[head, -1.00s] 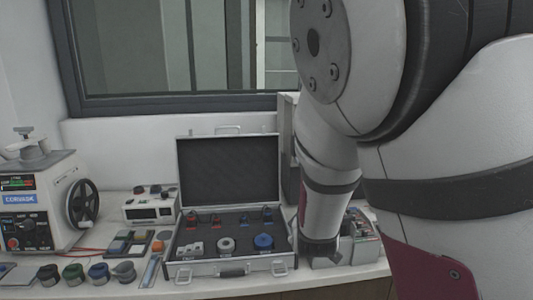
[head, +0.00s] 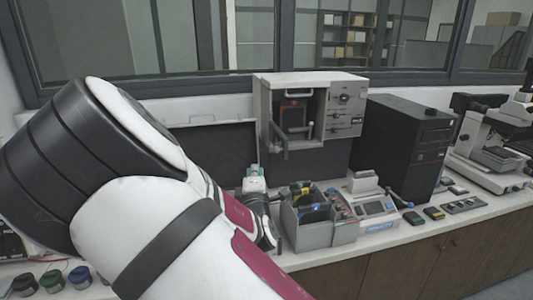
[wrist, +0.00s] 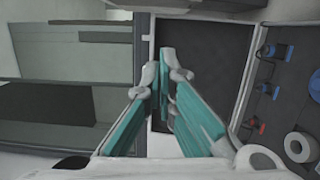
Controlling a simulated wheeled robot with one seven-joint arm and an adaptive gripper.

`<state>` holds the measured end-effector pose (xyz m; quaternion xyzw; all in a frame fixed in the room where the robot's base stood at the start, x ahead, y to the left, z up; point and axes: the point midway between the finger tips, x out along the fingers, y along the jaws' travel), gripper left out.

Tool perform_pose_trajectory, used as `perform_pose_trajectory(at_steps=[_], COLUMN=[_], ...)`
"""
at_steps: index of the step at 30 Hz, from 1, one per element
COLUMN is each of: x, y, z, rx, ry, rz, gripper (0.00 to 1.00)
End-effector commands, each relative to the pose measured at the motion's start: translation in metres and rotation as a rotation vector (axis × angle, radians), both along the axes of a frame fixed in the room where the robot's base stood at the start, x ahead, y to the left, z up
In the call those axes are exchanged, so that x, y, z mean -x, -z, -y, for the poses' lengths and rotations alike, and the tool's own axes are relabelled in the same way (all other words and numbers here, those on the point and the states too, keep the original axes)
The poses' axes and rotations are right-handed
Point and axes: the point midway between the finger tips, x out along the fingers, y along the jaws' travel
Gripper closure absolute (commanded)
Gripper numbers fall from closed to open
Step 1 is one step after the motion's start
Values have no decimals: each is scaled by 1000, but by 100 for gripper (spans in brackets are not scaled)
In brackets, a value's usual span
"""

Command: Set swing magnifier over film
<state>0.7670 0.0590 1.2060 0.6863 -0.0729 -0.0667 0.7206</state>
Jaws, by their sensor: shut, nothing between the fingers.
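I cannot make out a swing magnifier or a film in either view. My gripper (wrist: 163,75) shows in the wrist view with teal finger pads, its fingertips together and nothing between them. It points past the dark lining of the open case lid (wrist: 205,55). In the head view my gripper (head: 256,178) is small and partly hidden by my arm, left of the grey divided bin. My arm covers most of the open case there; part of its dark lid (head: 225,148) shows behind.
A grey press-like machine (head: 345,110), a black tower (head: 405,140) and a microscope (head: 500,140) stand along the bench. A divided bin (head: 318,232) and a small scale-like device (head: 375,210) sit in front. The wrist view shows a white ring (wrist: 299,147) in the case.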

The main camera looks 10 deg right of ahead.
Motion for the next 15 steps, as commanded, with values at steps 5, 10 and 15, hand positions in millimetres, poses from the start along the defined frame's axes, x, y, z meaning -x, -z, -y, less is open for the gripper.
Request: perform_pose_trajectory(at_steps=[5, 10, 15], x=[-3, -22, -54], y=[0, 0, 0], z=[1, 5, 12], rx=[-1, -2, -2], ry=[1, 1, 2], rz=[-1, 0, 0], gripper=[100, 100, 100])
